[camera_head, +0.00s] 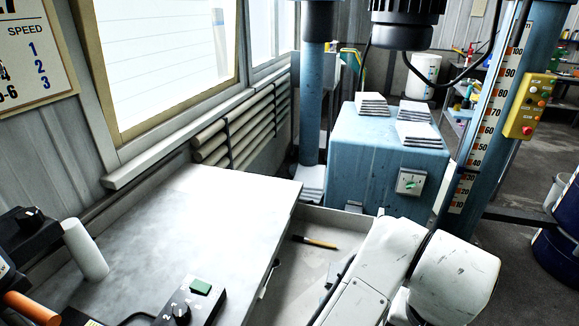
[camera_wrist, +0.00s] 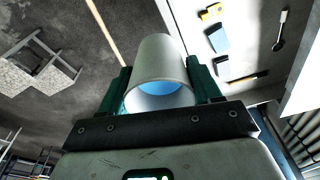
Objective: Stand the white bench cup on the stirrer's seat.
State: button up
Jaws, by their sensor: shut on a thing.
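My gripper (camera_wrist: 158,68) shows in the wrist view with its two dark green fingers on either side of a white cup (camera_wrist: 160,58). It is shut on the cup. The cup's open mouth faces the camera and shows a pale blue inside. The fingers and the held cup do not show in the head view, where my white arm is at the lower right. A black control box (camera_head: 190,308) with a knob and a green panel is at the bottom of the head view. It may belong to the stirrer; I cannot make out the seat.
A grey bench (camera_head: 190,215) is mostly bare. A white cylinder (camera_head: 86,250) stands at its left beside black equipment. A blue machine block (camera_head: 375,165) with white stacks stands behind. A brush (camera_head: 315,242) lies in the low tray. Several tools lie right in the wrist view.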

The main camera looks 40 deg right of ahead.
jog(key=w+f+n, duration=0.4)
jog(key=w, duration=0.4)
jog(key=shift+w+a+f+n+y, duration=0.2)
jog(key=shift+a+f+n+y, duration=0.1)
jog(key=shift+n, duration=0.1)
jog(key=w+a+f+n, duration=0.1)
jog(key=w, duration=0.1)
jog(key=w+a+f+n, duration=0.1)
jog(key=w+f, duration=0.1)
jog(key=w+a+f+n, duration=0.1)
jog(key=shift+w+f+t, duration=0.35)
jog(key=shift+w+t, duration=0.05)
jog(key=w+a+f+n, duration=0.2)
jog(key=a+f, duration=0.1)
jog(key=f, duration=0.1)
jog(key=w+a+f+n, duration=0.2)
jog(key=a+f, duration=0.2)
jog(key=w+a+f+n+y, duration=0.1)
jog(key=w+a+f+n, duration=0.1)
jog(key=a+f, duration=0.1)
jog(key=shift+w+a+f+n, duration=0.15)
jog(key=shift+a+f+n, duration=0.15)
jog(key=shift+f, duration=0.2)
jog(key=shift+w+d, duration=0.1)
jog(key=shift+d, duration=0.05)
